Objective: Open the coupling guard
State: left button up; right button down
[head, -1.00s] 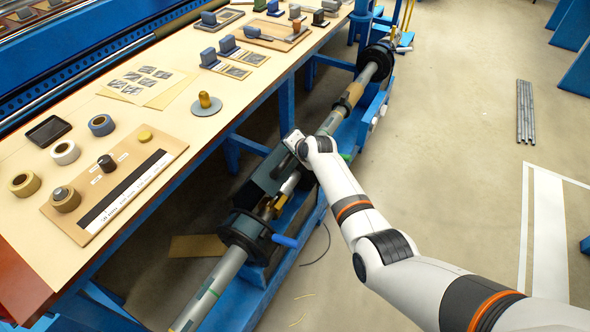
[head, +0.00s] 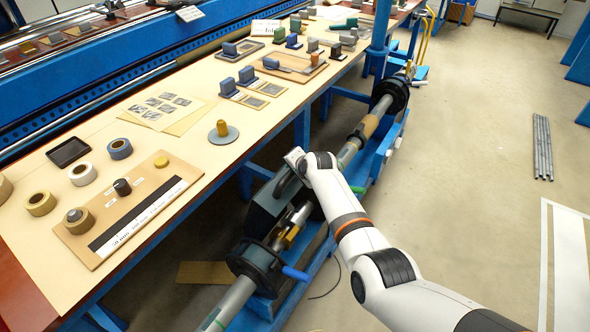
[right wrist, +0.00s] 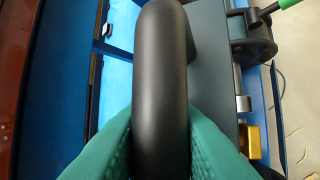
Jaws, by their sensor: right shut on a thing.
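The coupling guard (head: 262,212) is a dark grey cover beside the shaft line, below the bench edge in the head view. Its flat grey face (right wrist: 213,65) shows in the right wrist view. A thick black curved handle (right wrist: 160,75) stands on it. My right gripper (right wrist: 160,140) has its green fingers on both sides of this handle and is shut on it. In the head view my right gripper (head: 291,162) is at the guard's top, its fingers mostly hidden. The coupling (head: 296,224) is exposed beside the guard. My left gripper is not in view.
The shaft (head: 352,150) runs along the blue frame, with a black clamp ring (head: 254,264) and blue lever (head: 296,273) near the guard. The bench (head: 200,140) with tape rolls and blocks is close at left. Floor at right is mostly clear.

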jog(key=c, duration=1.2)
grip_release()
jog(key=shift+a, duration=0.15)
jog(key=shift+c, duration=0.2)
jog(key=shift+s+r, duration=0.1)
jog(key=shift+s+r, duration=0.1)
jog(key=shift+r, duration=0.05)
jog(key=p+v, duration=0.2)
jog(key=v, duration=0.9)
jog(key=shift+r+p, duration=0.2)
jog(key=shift+p, duration=0.1)
jog(key=shift+s, duration=0.15)
